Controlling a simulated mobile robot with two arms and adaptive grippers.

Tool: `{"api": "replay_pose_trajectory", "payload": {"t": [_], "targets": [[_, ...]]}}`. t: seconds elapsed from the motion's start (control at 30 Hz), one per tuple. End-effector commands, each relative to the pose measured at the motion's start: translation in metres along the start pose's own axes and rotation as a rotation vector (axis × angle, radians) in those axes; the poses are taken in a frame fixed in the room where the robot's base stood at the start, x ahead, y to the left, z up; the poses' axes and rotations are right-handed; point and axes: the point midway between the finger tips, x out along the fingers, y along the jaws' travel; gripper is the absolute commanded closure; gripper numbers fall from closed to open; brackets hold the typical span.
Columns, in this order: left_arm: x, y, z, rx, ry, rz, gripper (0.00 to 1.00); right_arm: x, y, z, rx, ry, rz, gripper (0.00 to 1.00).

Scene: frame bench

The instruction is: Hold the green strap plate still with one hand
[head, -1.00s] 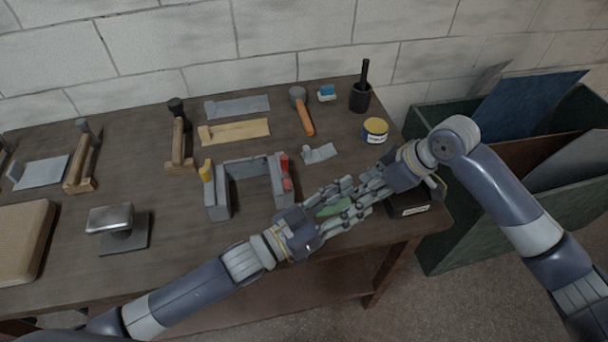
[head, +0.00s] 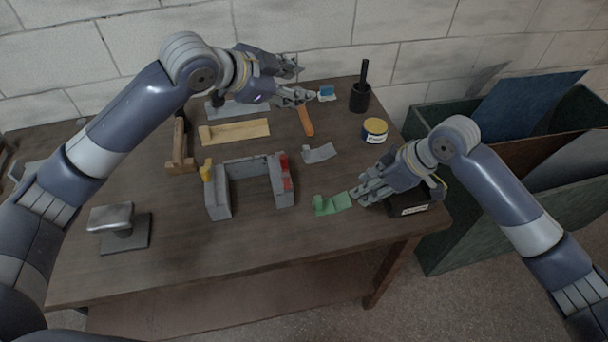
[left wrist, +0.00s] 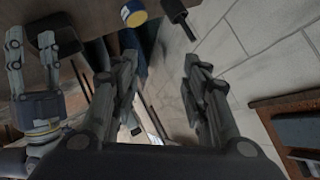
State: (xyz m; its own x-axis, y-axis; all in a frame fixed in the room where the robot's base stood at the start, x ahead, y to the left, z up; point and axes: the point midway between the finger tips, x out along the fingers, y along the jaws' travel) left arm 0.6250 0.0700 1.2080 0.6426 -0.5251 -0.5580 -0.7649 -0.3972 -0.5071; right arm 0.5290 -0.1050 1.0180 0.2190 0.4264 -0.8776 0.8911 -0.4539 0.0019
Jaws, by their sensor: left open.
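The green strap plate (head: 332,204) lies on the table right of the grey U-shaped frame (head: 219,203), with its raised end to the left. My right gripper (head: 358,197) is at the plate's right end, low over the table. Its two fingers stand apart in the left wrist view (left wrist: 30,50), with nothing visible between them; whether they touch the plate is unclear. My left gripper (head: 301,82) is open and empty, above the table's back edge, away from the plate. Its spread fingers also show in the left wrist view (left wrist: 160,82).
An orange-handled hammer (head: 306,121) lies partly hidden below my left gripper. A grey strap (head: 320,153), tan strap (head: 238,131), yellow-lidded tin (head: 375,128) and black cup (head: 360,98) are nearby. A labelled black box (head: 412,210) sits beneath my right arm.

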Motion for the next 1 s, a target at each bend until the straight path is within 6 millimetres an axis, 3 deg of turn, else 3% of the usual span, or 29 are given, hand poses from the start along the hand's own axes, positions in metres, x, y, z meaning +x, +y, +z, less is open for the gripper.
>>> {"api": "replay_pose_trajectory", "payload": {"t": [0.1, 0.2, 0.4, 0.67, 1.0], "targets": [[0.028, 0.053, 0.031, -0.066, -0.134, 0.174, 0.58, 0.000, 0.000, 0.000, 0.000, 0.000, 0.000, 0.67], [0.040, 0.097, 0.052, -0.111, -0.234, 0.307, 0.58, 0.000, 0.000, 0.000, 0.000, 0.000, 0.000, 0.67], [0.046, 0.155, 0.076, -0.154, -0.369, 0.487, 0.58, 0.000, 0.000, 0.000, 0.000, 0.000, 0.000, 0.67], [0.054, 0.179, 0.087, -0.165, -0.412, 0.546, 0.58, 0.000, 0.000, 0.000, 0.000, 0.000, 0.000, 0.67], [0.100, 0.210, 0.107, -0.166, -0.412, 0.545, 0.58, 0.000, 0.000, 0.000, 0.000, 0.000, 0.000, 0.67]]}}
